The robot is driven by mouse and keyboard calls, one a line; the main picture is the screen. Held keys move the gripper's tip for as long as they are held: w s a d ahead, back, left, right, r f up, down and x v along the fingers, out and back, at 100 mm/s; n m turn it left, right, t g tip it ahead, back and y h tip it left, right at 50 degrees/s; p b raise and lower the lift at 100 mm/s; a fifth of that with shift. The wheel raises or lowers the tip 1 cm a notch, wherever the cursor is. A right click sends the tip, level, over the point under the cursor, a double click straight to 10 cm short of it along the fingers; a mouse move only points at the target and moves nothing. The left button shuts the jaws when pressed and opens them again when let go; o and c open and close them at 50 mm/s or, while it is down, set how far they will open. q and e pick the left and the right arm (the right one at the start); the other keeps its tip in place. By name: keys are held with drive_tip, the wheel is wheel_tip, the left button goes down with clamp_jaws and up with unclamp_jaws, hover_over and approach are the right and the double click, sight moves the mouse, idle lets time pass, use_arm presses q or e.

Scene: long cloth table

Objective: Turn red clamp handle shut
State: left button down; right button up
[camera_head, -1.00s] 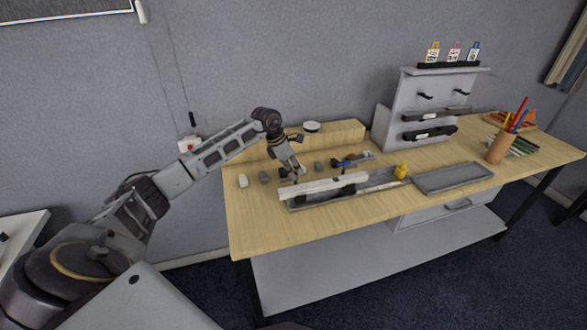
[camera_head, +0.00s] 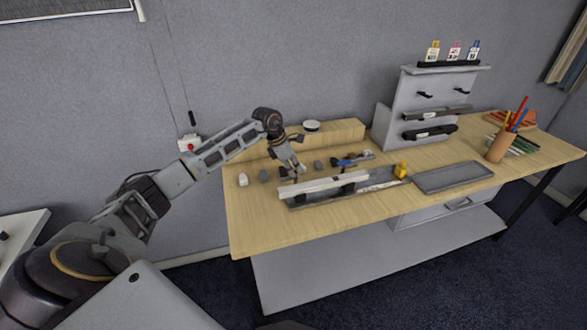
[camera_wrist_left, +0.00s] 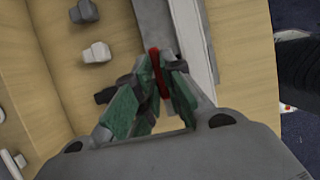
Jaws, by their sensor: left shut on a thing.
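The red clamp handle (camera_wrist_left: 155,59) shows in the left wrist view as a narrow red bar between my left fingertips. My left gripper (camera_wrist_left: 161,66) is shut on this handle, with its green-faced fingers on either side. In the head view my left gripper (camera_head: 295,171) reaches down at the left end of the long white bar (camera_head: 322,184). The red handle is too small and covered there to make out. The fingers hide most of the clamp's body. My right gripper is not in view.
The bar lies over a grey tray (camera_head: 380,185) on the wooden table (camera_head: 260,228). Small grey blocks (camera_head: 264,175) lie behind and left. A yellow piece (camera_head: 401,170) stands at the tray's right end. A grey rack (camera_head: 415,110) stands at the back. The front left tabletop is clear.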

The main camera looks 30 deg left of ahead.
use_arm(q)
drive_tip(key=shift+n, duration=0.5)
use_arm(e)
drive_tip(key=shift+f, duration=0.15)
use_arm(q)
drive_tip(key=shift+d+n+t+y+b, duration=0.15)
drive_tip(key=shift+n+t+y+b, duration=0.5)
drive_tip(key=shift+n, duration=0.85)
drive_tip(key=shift+d+n+y+b, duration=0.15)
drive_tip(key=shift+n+y+b, duration=0.6)
drive_tip(key=shift+n, duration=1.35)
drive_tip(key=shift+n+y, duration=0.3)
drive_tip(key=shift+d+n+g+y+b, duration=0.2)
drive_tip(key=shift+n+y+b, duration=0.3)
drive_tip(key=shift+n, duration=0.7)
drive_tip(key=n+y+b, duration=0.1)
drive_tip(key=n, duration=0.3)
drive_tip(key=shift+g+b, duration=0.35)
drive_tip(key=shift+w+d+n+g+y, duration=0.1)
drive_tip(key=shift+n+g+y, duration=0.3)
drive_tip(key=shift+n, duration=0.7)
drive_tip(key=shift+n+b, duration=0.3)
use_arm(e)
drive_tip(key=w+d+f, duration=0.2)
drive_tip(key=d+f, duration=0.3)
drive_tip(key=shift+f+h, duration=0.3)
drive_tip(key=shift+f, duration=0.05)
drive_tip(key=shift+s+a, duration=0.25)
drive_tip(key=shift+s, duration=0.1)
